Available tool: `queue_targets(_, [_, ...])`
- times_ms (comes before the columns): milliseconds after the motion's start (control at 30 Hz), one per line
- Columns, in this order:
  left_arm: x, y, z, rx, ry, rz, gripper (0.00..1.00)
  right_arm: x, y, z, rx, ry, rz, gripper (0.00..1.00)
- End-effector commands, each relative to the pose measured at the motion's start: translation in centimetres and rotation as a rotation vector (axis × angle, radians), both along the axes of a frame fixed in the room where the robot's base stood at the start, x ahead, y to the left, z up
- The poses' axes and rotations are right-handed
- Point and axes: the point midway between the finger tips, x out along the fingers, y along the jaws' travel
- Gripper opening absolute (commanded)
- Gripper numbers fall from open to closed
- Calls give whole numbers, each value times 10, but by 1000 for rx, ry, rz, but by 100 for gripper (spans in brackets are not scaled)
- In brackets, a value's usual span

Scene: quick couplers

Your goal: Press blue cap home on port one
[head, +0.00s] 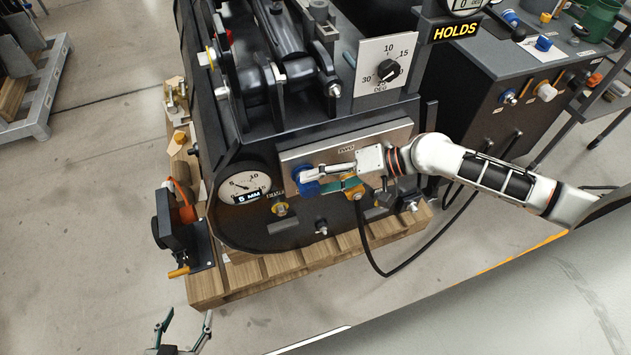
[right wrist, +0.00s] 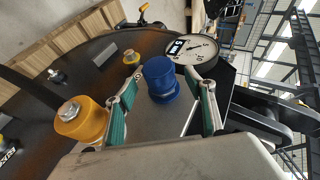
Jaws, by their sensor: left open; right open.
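The blue cap (right wrist: 160,78) stands on the plate between the fingers of my right gripper (right wrist: 168,90) in the right wrist view. The fingers are open, with a gap visible on both sides of the cap. In the head view the cap (head: 306,181) shows at the left end of the metal port plate (head: 395,135), with my right gripper (head: 325,179) over it. How far the cap is seated cannot be told. My left gripper (head: 182,328) is open and empty at the bottom of the head view, away from the machine.
A round gauge (head: 245,187) reading 5 MM is left of the ports. A black hose (head: 368,250) hangs below. An orange-and-black device (head: 172,222) sits on the wooden pallet (head: 228,285).

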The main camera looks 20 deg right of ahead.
Motion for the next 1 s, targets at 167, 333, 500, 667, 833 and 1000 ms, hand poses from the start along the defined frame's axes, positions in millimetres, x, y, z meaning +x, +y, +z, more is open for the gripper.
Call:
queue_targets(167, [1, 0, 0, 0, -1, 1, 54, -13, -29, 18, -5, 0, -1, 54])
queue_targets(333, [1, 0, 0, 0, -1, 1, 54, -25, -55, 35, -4, 1, -2, 54])
queue_targets(500, [1, 0, 0, 0, -1, 1, 54, -33, -72, 47, -2, 1, -1, 54])
queue_targets(667, [1, 0, 0, 1, -2, 1, 54, -36, -79, 53, 0, 0, 0, 54])
queue_targets(833, [1, 0, 0, 1, -2, 1, 54, -37, -80, 54, 1, -1, -1, 54])
queue_targets(1000, [1, 0, 0, 1, -2, 1, 54, -36, -80, 54, 1, -1, -1, 54])
